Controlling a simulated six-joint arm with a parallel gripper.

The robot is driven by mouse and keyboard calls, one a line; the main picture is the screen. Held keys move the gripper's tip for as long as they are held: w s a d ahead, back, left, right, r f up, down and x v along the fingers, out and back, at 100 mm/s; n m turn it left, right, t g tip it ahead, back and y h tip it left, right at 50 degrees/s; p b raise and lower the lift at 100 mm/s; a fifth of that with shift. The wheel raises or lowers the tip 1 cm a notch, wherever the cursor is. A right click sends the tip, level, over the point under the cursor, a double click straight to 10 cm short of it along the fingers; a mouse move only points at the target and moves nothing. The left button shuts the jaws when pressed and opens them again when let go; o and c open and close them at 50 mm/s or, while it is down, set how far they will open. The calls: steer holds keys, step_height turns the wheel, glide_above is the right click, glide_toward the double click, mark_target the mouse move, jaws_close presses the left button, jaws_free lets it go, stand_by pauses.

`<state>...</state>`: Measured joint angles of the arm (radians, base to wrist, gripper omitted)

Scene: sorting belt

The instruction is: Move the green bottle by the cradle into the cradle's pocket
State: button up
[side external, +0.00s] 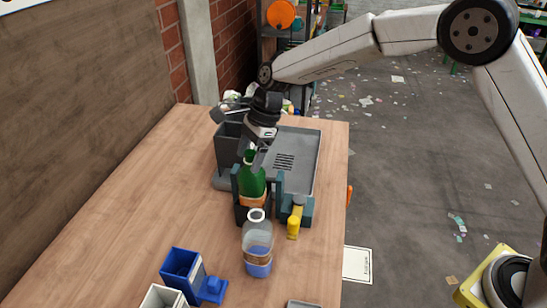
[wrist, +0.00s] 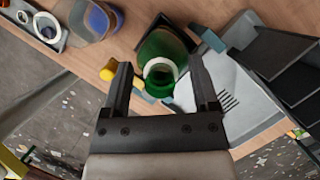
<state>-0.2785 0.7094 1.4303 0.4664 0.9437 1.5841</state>
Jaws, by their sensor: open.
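The green bottle (side external: 251,180) stands upright with its lower part inside a dark pocket of the cradle (side external: 241,213). An orange band shows low on it. In the wrist view, I look down on the green bottle (wrist: 168,47) and its pale ring mouth, with dark pocket walls around it. My gripper (side external: 251,154) is at the top of the bottle, pointing down. In the wrist view, my gripper (wrist: 160,62) is open, with one finger on each side of the neck and a gap at both sides. The pocket's floor is hidden.
A clear bottle with blue liquid (side external: 257,245) stands in front of the cradle. A yellow item (side external: 293,226) is at the cradle's right part. A grey tray (side external: 306,160) and dark bin (side external: 228,146) lie behind. Blue (side external: 183,268) and white (side external: 161,298) containers stand front left. The table's left is clear.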

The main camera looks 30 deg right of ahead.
steer(key=shift+r, duration=0.1)
steer(key=shift+v, duration=3.85)
steer(key=s+d+f+n+t+h, duration=0.1)
steer(key=s+d+f+n+h, duration=0.1)
steer(key=s+d+f+n, duration=0.3)
steer(key=s+d+f+n+t+h, duration=0.1)
steer(key=s+d+f+n, duration=0.3)
steer(key=s+d+n, duration=0.9)
steer(key=s+h, duration=0.1)
steer(key=s, duration=0.4)
steer(key=shift+d+f+t, duration=0.2)
steer(key=shift+f+t, duration=0.1)
steer(key=shift+f, duration=0.05)
